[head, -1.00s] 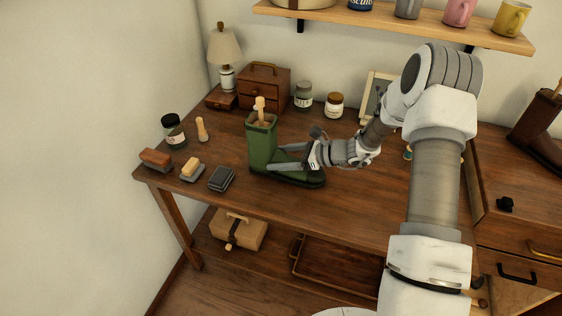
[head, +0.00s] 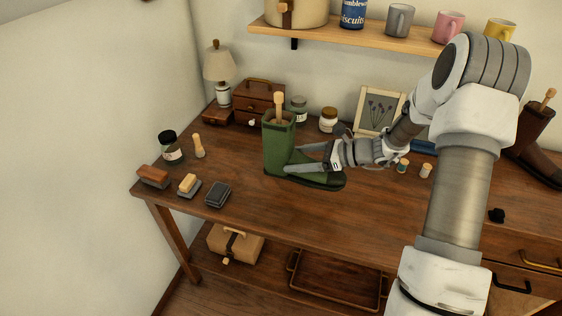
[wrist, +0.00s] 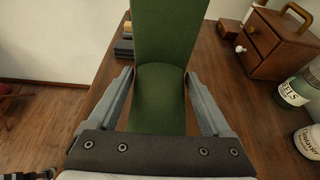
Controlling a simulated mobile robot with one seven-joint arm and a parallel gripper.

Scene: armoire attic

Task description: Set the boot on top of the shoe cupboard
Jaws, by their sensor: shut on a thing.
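The green boot (head: 278,145) is upright, with a wooden-handled insert standing in its shaft; its toe points right. In the head view my gripper (head: 292,159) is shut on the boot from the right, its fingers on either side of the foot. The boot appears slightly above the workbench (head: 300,215). The wrist view shows the green boot (wrist: 160,95) between the two fingers of my gripper (wrist: 160,76). A wooden drawer unit (head: 520,255), perhaps the shoe cupboard, stands at the right, partly hidden by my arm.
A brown boot (head: 533,135) stands at the far right. Brushes, a dark block (head: 217,194) and a jar (head: 171,148) are left of the green boot. A small drawer box (head: 258,100), jars and a picture frame (head: 380,110) stand behind. A shelf (head: 370,36) with mugs hangs above.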

